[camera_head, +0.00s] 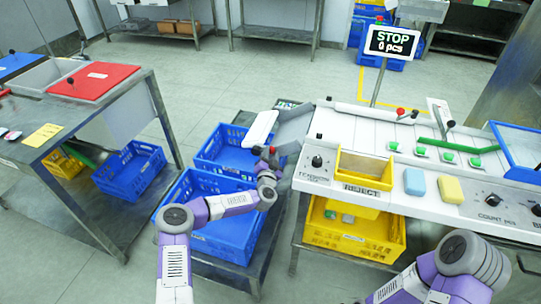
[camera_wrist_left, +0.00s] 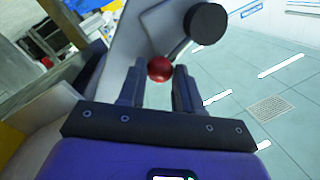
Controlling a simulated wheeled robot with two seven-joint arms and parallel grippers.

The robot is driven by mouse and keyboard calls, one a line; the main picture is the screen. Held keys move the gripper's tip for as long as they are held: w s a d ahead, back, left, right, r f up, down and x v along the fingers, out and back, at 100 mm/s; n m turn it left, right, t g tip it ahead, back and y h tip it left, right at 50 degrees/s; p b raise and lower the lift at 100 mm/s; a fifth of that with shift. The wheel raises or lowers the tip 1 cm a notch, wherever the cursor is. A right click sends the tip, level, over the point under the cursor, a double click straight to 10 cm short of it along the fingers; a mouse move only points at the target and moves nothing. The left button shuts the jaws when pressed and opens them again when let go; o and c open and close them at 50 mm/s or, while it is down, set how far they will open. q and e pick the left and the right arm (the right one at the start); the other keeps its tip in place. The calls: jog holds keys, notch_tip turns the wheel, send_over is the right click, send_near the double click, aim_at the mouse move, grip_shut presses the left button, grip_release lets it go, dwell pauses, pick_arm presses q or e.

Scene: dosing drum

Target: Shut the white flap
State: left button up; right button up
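The white flap (camera_head: 260,128) is a narrow white panel standing out at a slant at the left end of the machine, beside the grey chute (camera_head: 296,128) and above the blue crates. A pale plate (camera_wrist_left: 135,45), probably the flap, fills the upper middle of the left wrist view. A red ball knob (camera_wrist_left: 160,68) sits between the tips of my left gripper (camera_wrist_left: 159,76), with small gaps on both sides. In the head view my left gripper (camera_head: 268,161) is just below the flap. My right gripper is out of view; only its arm shows at bottom right.
Blue crates (camera_head: 192,245) stand on a low shelf below my left arm. A yellow reject bin (camera_head: 350,240) sits under the machine. A table with a red lid (camera_head: 95,82) is at left. Grey floor lies open behind.

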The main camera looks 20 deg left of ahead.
pick_arm(q)
grip_shut()
